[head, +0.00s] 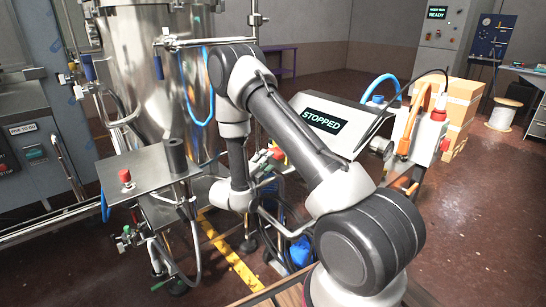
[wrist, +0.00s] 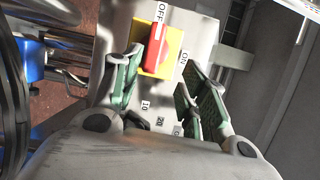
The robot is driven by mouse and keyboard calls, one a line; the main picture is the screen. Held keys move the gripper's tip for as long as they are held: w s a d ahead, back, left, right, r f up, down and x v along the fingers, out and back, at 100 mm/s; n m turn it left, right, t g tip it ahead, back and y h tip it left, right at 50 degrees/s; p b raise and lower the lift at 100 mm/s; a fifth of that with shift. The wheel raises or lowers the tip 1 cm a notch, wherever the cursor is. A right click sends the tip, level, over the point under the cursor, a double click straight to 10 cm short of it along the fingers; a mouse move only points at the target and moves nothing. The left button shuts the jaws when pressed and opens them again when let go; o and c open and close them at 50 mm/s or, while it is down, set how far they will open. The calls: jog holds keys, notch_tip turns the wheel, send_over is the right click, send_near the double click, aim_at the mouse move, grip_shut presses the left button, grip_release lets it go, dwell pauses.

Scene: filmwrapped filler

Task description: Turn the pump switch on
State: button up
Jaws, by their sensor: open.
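The pump switch is a red handle (wrist: 158,45) on a yellow plate (wrist: 174,50) in the wrist view. The handle lies lengthwise, with its upper end toward the OFF label (wrist: 164,14). The ON label (wrist: 184,63) is at the plate's lower right. My gripper (wrist: 163,65) is open, its green-padded fingers on either side of the handle's lower part, the left one close to the plate's edge. I cannot tell whether either finger touches the handle. In the head view my arm largely hides the switch area. A display (head: 323,121) there reads STOPPED.
A steel hopper (head: 150,60) stands behind my arm at the left. A small stand with a red button (head: 125,176) is at front left. Blue hoses and pipes crowd the wrist area.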

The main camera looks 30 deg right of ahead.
jog(key=shift+n, duration=0.4)
jog(key=x, duration=0.5)
jog(key=f+x, duration=0.1)
jog(key=x, duration=0.1)
jog(key=shift+w+f, duration=0.1)
jog(key=shift+w, duration=0.3)
grip_shut()
